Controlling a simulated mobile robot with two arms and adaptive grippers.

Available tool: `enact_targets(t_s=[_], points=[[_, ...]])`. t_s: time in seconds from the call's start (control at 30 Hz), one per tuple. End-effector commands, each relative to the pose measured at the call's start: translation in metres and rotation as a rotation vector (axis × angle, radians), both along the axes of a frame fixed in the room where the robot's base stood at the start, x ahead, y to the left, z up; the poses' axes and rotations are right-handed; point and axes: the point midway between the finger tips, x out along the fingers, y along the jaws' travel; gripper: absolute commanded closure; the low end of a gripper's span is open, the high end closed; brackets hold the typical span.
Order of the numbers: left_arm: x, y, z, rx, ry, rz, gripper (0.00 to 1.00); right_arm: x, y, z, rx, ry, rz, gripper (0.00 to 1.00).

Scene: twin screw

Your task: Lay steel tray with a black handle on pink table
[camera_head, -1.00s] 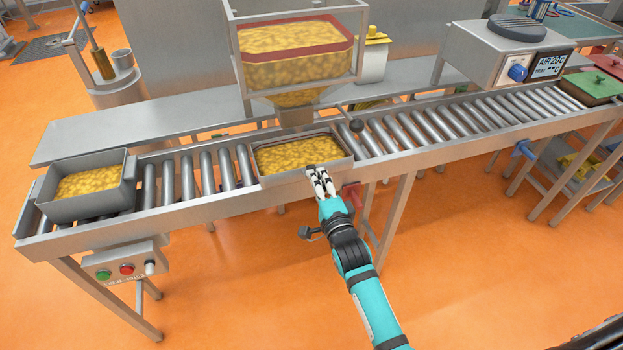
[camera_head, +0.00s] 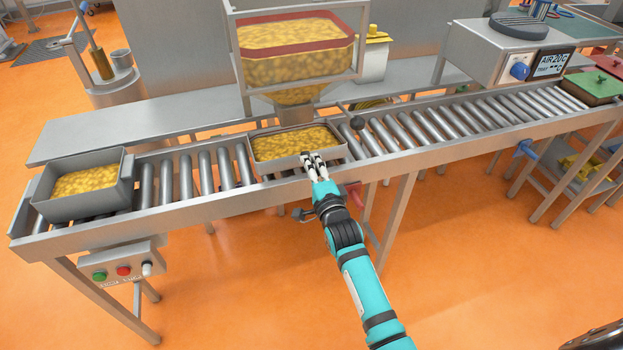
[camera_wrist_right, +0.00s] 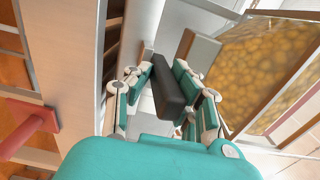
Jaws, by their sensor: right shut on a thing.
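A steel tray (camera_head: 253,158) filled with yellow pieces is under the hopper at the roller conveyor. My right gripper (camera_head: 314,160) is at the tray's front side. In the right wrist view, the gripper (camera_wrist_right: 165,88) is shut on a black handle (camera_wrist_right: 172,92), with one finger on each side. The yellow contents (camera_wrist_right: 262,62) show to the right of the fingers there. I cannot tell whether the tray rests on the rollers or is slightly raised. My left gripper is not in view. No pink table shows.
A second steel tray (camera_head: 75,208) with yellow pieces sits at the conveyor's left end. The hopper frame (camera_head: 231,55) stands close above the held tray. A red lever (camera_head: 356,195) is below the conveyor's front rail. Rollers (camera_head: 445,122) to the right are clear.

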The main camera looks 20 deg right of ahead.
Motion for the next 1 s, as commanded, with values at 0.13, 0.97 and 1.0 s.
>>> enact_targets(t_s=[0.13,0.97,1.0], points=[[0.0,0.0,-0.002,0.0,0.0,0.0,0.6,0.001,0.0,0.001,0.001,-0.008,0.0,1.0],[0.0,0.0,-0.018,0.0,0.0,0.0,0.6,0.0,0.0,-0.026,0.002,-0.001,0.0,1.0],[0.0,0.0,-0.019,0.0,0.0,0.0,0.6,0.0,0.0,-0.027,0.002,-0.001,0.0,1.0]])
